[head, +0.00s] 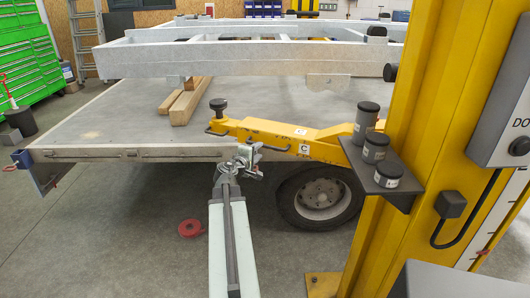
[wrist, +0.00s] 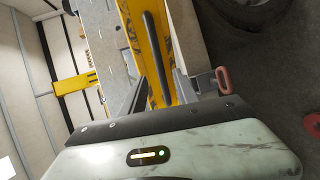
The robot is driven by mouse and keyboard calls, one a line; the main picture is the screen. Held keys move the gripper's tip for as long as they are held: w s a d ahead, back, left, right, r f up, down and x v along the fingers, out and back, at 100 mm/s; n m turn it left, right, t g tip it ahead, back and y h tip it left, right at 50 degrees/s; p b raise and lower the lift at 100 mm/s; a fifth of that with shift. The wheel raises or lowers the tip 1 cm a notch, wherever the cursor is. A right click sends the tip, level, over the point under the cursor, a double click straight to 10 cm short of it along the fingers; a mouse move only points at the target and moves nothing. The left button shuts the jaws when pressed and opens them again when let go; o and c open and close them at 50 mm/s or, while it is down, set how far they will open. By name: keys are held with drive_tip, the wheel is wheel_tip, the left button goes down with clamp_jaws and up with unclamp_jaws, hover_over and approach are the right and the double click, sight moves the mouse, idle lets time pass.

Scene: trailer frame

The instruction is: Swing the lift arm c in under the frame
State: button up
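The yellow lift arm c (head: 290,138), marked "C", reaches left from the yellow post over the near edge of the trailer bed. Its dark round pad (head: 220,105) stands at its left end, lower in the picture than the grey frame (head: 250,60) and apparently on the near side of it. A dark bar handle (head: 262,145) runs along the arm's near side; it also shows in the wrist view (wrist: 155,45). My gripper (head: 250,158) is close to this handle. In the wrist view my gripper (wrist: 162,85) has its fingers apart, with the yellow arm and handle showing between them. Contact cannot be told.
The yellow post (head: 430,130) stands at right, with a shelf of dark cylinders (head: 383,178) on it. Wooden beams (head: 185,100) lie on the trailer bed (head: 120,115). A wheel (head: 320,198) sits below. A red ring (head: 190,228) lies on the otherwise clear floor.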

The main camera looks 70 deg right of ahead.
sight(264, 146)
drive_tip(key=d, duration=0.2)
drive_tip(key=d+f+b, duration=0.1)
drive_tip(key=d, duration=0.4)
drive_tip(key=shift+s+d+f+b, duration=0.15)
drive_tip(key=shift+d+f+b, duration=0.15)
clamp_jaws()
idle(1.0)
